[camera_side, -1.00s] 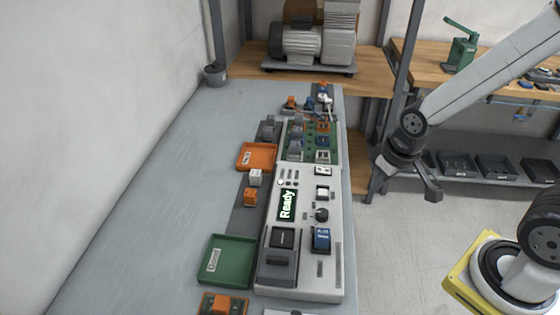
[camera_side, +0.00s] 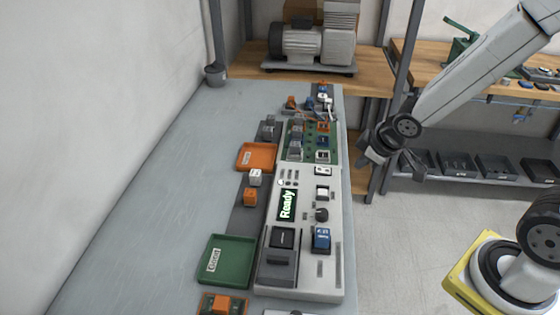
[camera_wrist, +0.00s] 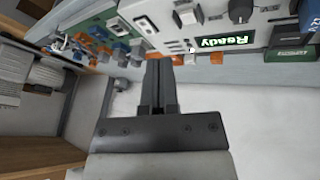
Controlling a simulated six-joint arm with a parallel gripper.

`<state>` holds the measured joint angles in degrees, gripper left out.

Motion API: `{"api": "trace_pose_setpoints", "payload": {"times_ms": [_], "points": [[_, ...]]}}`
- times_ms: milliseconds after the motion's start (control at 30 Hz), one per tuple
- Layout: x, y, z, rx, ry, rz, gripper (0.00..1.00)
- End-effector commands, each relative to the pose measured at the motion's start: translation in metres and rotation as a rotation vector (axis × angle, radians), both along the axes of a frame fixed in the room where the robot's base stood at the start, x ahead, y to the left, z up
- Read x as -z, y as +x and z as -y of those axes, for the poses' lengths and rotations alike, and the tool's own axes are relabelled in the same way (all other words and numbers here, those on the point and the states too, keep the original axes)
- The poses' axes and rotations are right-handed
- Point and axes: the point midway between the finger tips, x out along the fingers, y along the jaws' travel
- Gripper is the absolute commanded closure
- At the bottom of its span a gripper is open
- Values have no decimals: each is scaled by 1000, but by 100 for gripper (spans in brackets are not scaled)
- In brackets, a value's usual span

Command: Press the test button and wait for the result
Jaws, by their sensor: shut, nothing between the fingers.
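The tester panel (camera_side: 335,220) is a long pale unit on the bench in the side view. Its screen (camera_side: 287,205) reads "Ready" in green, and shows in the wrist view (camera_wrist: 222,40) too. A pale square button (camera_side: 322,192) sits above a black knob (camera_side: 321,214); labels are too small to read. A blue block (camera_side: 321,239) sits lower on the panel, right of a dark square part (camera_side: 282,238). My gripper (camera_wrist: 158,66) is shut and empty in the wrist view. In the side view it hangs right of the panel, apart from it; its fingertips are unclear there.
A green tray (camera_side: 224,262) and an orange tray (camera_side: 256,157) lie left of the panel. A green circuit board (camera_side: 311,142) with several small blocks is at its far end. A dark post (camera_side: 388,130) stands behind. The bench's left side is clear.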

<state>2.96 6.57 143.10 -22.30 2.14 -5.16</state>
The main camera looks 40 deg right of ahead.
Motion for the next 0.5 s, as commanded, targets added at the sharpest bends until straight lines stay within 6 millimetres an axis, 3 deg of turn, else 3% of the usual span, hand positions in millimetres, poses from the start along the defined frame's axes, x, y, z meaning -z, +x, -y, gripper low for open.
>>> {"api": "trace_pose_setpoints", "payload": {"times_ms": [300, 500], "points": [[0, 40, -8, -348, -89, 169, 100], [1, 55, -21, -564, -111, 260, 100]]}}
